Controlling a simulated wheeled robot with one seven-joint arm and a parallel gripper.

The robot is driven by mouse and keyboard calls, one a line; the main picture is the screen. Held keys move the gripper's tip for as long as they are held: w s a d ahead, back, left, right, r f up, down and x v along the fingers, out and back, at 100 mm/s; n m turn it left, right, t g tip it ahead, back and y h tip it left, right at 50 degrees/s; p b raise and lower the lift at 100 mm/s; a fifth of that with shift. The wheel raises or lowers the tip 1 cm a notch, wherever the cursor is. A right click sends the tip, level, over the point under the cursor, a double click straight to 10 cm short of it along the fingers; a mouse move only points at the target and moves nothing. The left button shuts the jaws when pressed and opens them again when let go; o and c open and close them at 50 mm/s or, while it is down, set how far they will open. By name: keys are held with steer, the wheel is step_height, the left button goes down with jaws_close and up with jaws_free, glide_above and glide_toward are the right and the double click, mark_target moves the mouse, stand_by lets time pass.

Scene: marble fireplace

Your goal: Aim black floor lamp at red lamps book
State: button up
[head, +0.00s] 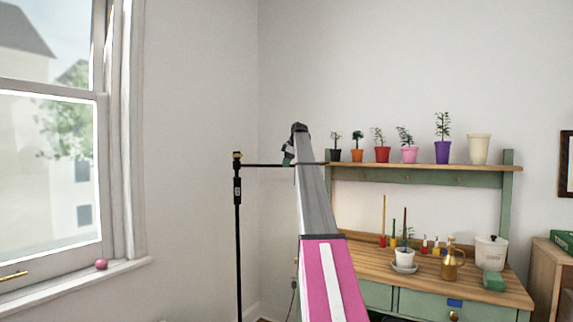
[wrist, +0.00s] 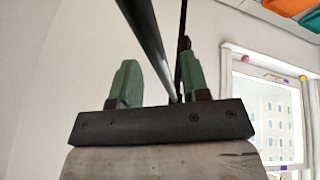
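The black floor lamp (head: 238,235) stands left of my arm in the head view, with an upright pole and a thin horizontal arm (head: 265,165) running right, partly behind my arm. My gripper (head: 288,154) is at that horizontal arm, its far side hidden by my own arm. In the wrist view, my gripper (wrist: 160,62) has its two green fingers apart, with a black rod (wrist: 150,40) of the lamp running between them. The rod does not look clamped. The lamp's head cannot be made out. No red lamps book is recognisable in either view.
A green potting bench (head: 420,180) with a shelf of several potted plants is on the right.

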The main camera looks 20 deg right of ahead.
steer(key=v, duration=1)
steer(key=shift+s+r, duration=0.2)
steer(key=shift+r, duration=0.15)
steer(key=shift+d, duration=0.1)
